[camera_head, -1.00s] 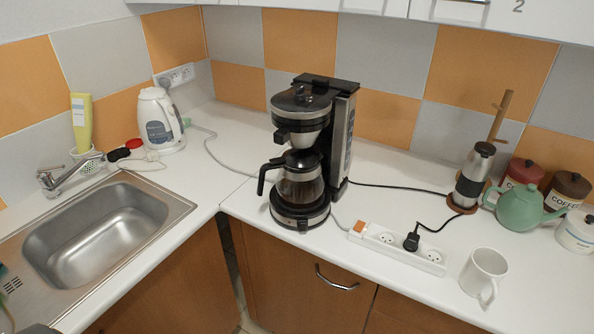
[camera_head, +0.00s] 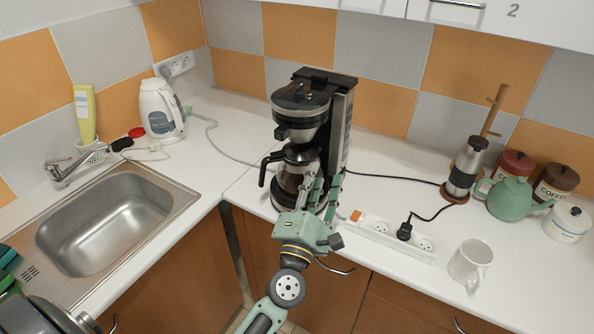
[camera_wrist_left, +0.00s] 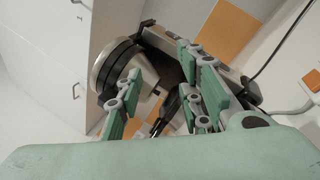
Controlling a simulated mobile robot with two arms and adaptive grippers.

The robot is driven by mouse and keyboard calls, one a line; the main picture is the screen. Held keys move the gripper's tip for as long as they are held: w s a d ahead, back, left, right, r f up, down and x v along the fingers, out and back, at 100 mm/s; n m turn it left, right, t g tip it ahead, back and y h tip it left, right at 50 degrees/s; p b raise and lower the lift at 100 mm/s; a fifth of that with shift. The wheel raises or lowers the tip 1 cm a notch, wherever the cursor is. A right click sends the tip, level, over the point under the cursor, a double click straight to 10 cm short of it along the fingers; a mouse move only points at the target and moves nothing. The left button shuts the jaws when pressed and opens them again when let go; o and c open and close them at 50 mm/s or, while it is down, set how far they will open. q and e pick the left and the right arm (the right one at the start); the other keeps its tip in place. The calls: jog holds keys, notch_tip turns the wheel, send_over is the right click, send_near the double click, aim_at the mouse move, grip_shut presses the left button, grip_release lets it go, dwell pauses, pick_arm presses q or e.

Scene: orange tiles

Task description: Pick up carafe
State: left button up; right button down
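The glass carafe (camera_head: 291,176), with a black handle on its left, stands in the black coffee maker (camera_head: 312,97) under the brew basket. My left gripper (camera_head: 322,184), green and grey, reaches up from below in the head view. Its fingers are in front of the carafe's right side and hide part of it. In the left wrist view the fingers (camera_wrist_left: 160,85) are spread apart, with the coffee maker's silver and black parts beyond them. I cannot tell whether a finger touches the carafe. My right gripper is not in view.
A white power strip (camera_head: 392,237) and mug (camera_head: 470,262) are to the right on the counter. The moka-like grinder (camera_head: 466,167), teapot (camera_head: 510,198) and canisters (camera_head: 567,222) are farther right. The sink (camera_head: 105,222) and kettle (camera_head: 160,110) are on the left.

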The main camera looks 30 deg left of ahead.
pick_arm(q)
jog(key=a+f+n+g+y, duration=0.3)
jog(key=a+n+g+y, duration=0.1)
jog(key=a+n+y, duration=0.5)
jog(key=n+g+y, duration=0.1)
jog(key=n+g, duration=0.4)
jog(key=n, duration=0.3)
send_near(264, 176)
jog(key=x, duration=0.4)
jog(key=p+x, duration=0.2)
jog(key=x, duration=0.4)
jog(key=shift+a+p, duration=0.1)
jog(key=shift+p, duration=0.2)
jog(key=shift+w+a+f, duration=0.2)
jog(key=shift+w+a, duration=0.25)
jog(key=shift+c, duration=0.6)
grip_shut()
